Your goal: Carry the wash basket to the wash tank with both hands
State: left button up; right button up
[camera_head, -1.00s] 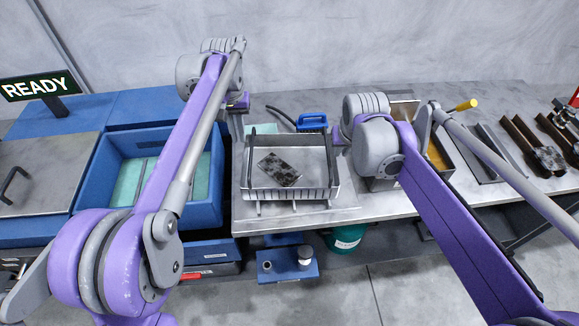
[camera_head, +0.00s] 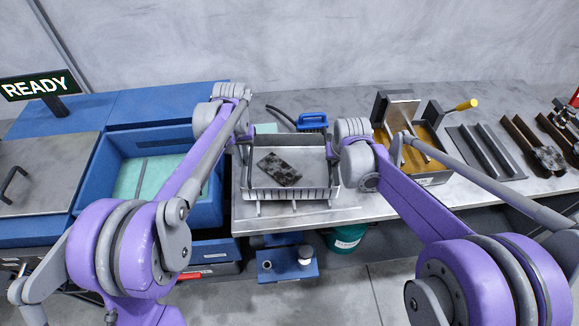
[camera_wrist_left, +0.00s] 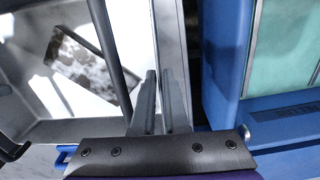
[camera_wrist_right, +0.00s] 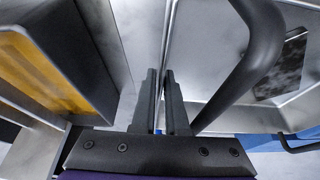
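The wash basket (camera_head: 293,193), an open metal box with black side handles, sits on the grey bench with a dark mottled plate (camera_head: 279,169) inside. The wash tank (camera_head: 88,185) is the blue tub with pale teal liquid to its left. My left gripper (camera_wrist_left: 159,78) is at the basket's left side, its fingers close together around the rim line, beside the black handle (camera_wrist_left: 108,50). My right gripper (camera_wrist_right: 160,75) is likewise at the right side, beside the other handle (camera_wrist_right: 265,45). Whether either is clamped or slightly open is unclear.
A metal box with amber contents (camera_head: 427,150) stands close right of the basket. The tank's blue wall (camera_wrist_left: 226,60) is near my left fingers. A green bucket (camera_head: 345,238) is below the bench.

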pick_arm(q)
grip_shut()
pick_arm(e)
grip_shut()
pick_arm(q)
jog(key=shift+w+r, duration=0.1)
jog(key=shift+r, duration=0.05)
pick_arm(e)
jog(key=shift+w+r, duration=0.1)
jog(key=shift+r, duration=0.05)
dwell(0.9)
